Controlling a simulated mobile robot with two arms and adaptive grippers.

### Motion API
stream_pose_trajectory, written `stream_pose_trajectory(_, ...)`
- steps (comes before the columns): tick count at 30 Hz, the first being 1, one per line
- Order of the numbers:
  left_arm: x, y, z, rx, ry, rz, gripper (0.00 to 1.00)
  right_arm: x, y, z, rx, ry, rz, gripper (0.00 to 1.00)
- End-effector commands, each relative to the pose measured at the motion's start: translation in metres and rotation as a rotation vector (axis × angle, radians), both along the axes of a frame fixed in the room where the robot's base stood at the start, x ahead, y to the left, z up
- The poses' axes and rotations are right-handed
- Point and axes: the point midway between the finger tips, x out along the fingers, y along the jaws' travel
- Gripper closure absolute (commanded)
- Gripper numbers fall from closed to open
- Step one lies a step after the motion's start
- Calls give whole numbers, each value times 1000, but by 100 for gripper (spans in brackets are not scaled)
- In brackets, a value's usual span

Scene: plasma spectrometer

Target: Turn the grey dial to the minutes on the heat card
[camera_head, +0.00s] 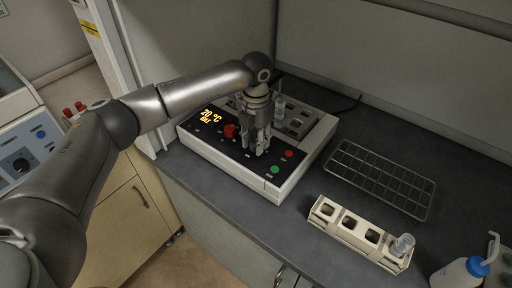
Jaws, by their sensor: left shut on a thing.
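The heating block (215,157) is a white box with a black sloped panel, standing on the dark bench. Its display (210,117) glows orange and reads about 20 °C, with a second line too small to read surely. A red dial (230,131) sits on the panel below the display. My left gripper (257,148) points down over the panel, right of the red dial, and is shut on the grey dial, which its fingers mostly hide. A green button (274,169) and a red button (289,154) lie right of it. I see no heat card. My right gripper is out of view.
A clear vial (279,110) stands in the block behind my gripper. A wire rack (380,178) lies on the bench to the right. A cream tube holder (345,232) with a vial (402,245) and a blue-capped wash bottle (462,270) are in front.

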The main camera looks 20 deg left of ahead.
Motion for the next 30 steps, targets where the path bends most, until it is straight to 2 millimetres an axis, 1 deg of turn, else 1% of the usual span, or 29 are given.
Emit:
stream_pose_trajectory(1,1,0,-4,-1,-4,-43,92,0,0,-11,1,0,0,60)
stream_pose_trajectory(12,1,0,-3,0,-4,-394,92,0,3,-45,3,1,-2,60)
stream_pose_trajectory(21,1,0,-2,0,-4,-678,92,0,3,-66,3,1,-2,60)
stream_pose_trajectory(30,1,0,-1,1,-5,-962,92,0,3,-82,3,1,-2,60)
